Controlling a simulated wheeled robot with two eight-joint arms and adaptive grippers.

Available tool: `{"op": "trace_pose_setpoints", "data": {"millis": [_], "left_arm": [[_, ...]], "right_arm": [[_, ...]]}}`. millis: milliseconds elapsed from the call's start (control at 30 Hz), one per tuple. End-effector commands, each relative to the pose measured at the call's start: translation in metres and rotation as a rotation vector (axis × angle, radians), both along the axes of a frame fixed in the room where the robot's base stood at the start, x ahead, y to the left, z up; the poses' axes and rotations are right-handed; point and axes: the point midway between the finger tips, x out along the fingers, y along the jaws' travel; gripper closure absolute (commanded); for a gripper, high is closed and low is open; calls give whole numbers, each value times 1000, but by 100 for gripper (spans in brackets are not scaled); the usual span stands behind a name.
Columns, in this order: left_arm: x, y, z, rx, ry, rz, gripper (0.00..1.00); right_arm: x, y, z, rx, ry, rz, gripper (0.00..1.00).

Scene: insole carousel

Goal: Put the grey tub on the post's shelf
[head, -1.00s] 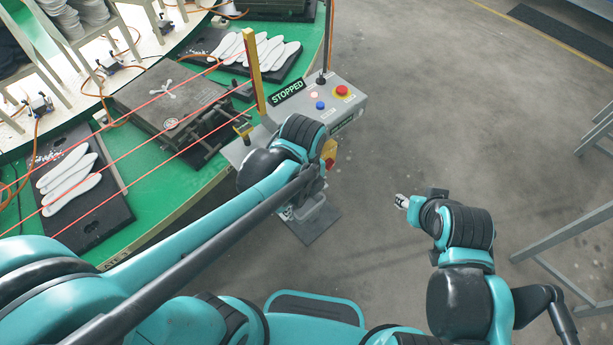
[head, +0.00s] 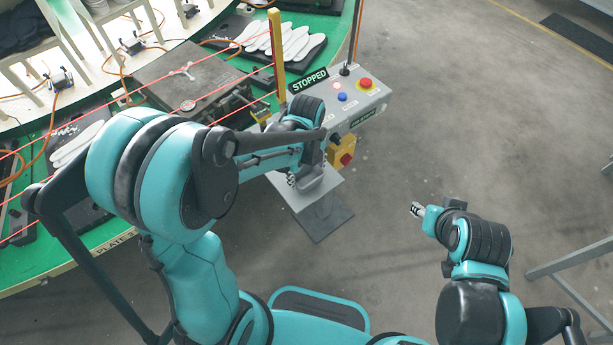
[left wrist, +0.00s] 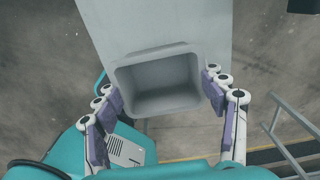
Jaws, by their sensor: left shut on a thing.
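The grey tub (left wrist: 157,82) is an open, empty box held between the purple-padded fingers of my left gripper (left wrist: 165,96) in the left wrist view. In the head view the tub (head: 314,180) is partly covered by my left gripper (head: 297,180). A flat light grey shelf (head: 286,197) shows around and below the tub, and it also fills the top of the left wrist view (left wrist: 150,22). I cannot tell whether the tub's bottom touches it. My right gripper (head: 417,210) hangs over bare floor, too small to read.
The green carousel (head: 232,192) lies left. The post's dark foot plate (head: 326,226) is on the floor.

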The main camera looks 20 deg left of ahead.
Motion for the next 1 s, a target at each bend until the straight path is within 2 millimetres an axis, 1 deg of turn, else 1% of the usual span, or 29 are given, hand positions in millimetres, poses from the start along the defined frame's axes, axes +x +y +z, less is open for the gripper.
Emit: {"op": "trace_pose_setpoints", "data": {"millis": [33,67,267,433,467,500,533,867,967,1000], "left_arm": [[0,0,-8,0,0,0,58],[0,0,-9,0,0,0,58],[0,0,-8,0,0,0,58],[0,0,-13,0,0,0,58],[0,0,-11,0,0,0,21],[0,0,-11,0,0,0,11],[0,0,-11,0,0,0,9],[0,0,-10,0,0,0,9],[0,0,-2,0,0,0,9],[0,0,3,0,0,0,9]], "right_arm": [[0,0,-4,0,0,0,60],[0,0,-5,0,0,0,60],[0,0,-3,0,0,0,60],[0,0,-8,0,0,0,60],[0,0,-7,0,0,0,60],[0,0,-6,0,0,0,60],[0,0,-6,0,0,0,60],[0,0,-5,0,0,0,60],[0,0,0,0,0,0,60],[0,0,2,0,0,0,60]]}}
